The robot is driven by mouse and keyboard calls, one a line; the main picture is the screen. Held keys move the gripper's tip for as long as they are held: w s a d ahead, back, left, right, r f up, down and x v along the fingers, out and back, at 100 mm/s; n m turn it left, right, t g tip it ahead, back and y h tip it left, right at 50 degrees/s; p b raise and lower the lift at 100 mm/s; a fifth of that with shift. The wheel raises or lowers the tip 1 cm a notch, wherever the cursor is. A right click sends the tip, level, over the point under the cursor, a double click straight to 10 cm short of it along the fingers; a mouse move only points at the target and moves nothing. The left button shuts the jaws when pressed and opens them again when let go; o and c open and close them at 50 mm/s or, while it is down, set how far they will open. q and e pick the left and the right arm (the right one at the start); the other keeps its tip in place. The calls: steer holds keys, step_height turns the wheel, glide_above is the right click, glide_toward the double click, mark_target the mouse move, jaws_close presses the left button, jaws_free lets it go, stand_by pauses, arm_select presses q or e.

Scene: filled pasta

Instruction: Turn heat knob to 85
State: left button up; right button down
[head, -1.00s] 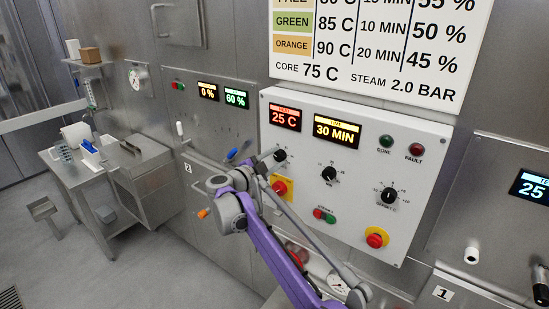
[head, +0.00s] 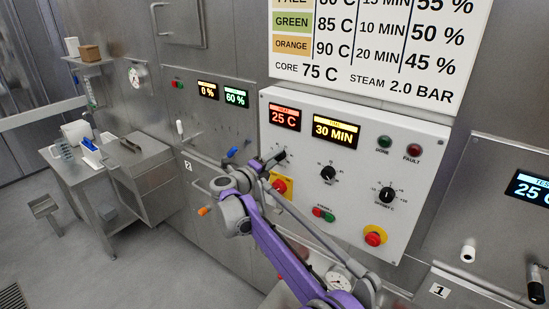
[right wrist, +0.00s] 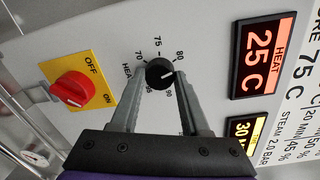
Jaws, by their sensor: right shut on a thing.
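The heat knob (right wrist: 158,73) is a small black round dial on the white panel; it also shows in the head view (head: 281,155). Numbers 70, 75, 80, 90 and 95 ring it. Its white mark points right in the wrist view, between 80 and 90; the finger there hides the exact label. My right gripper (right wrist: 160,76) is shut on the knob, one finger on each side; in the head view its end (head: 271,162) is at the knob. The heat display (right wrist: 262,57) reads 25 C. My left gripper is not in view.
A red switch on a yellow plate (right wrist: 72,89) sits close to the heat knob. The time display (head: 336,130) reads 30 MIN, with another black knob (head: 328,173) below it. A wall chart (head: 370,45) hangs above. A steel side table (head: 78,172) stands at left.

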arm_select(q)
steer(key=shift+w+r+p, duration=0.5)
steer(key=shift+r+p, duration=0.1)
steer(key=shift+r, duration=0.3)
arm_select(e)
steer(key=shift+m+t, duration=0.3)
steer(key=shift+m, duration=3.8)
steer(key=shift+c, duration=1.9)
jaws_free()
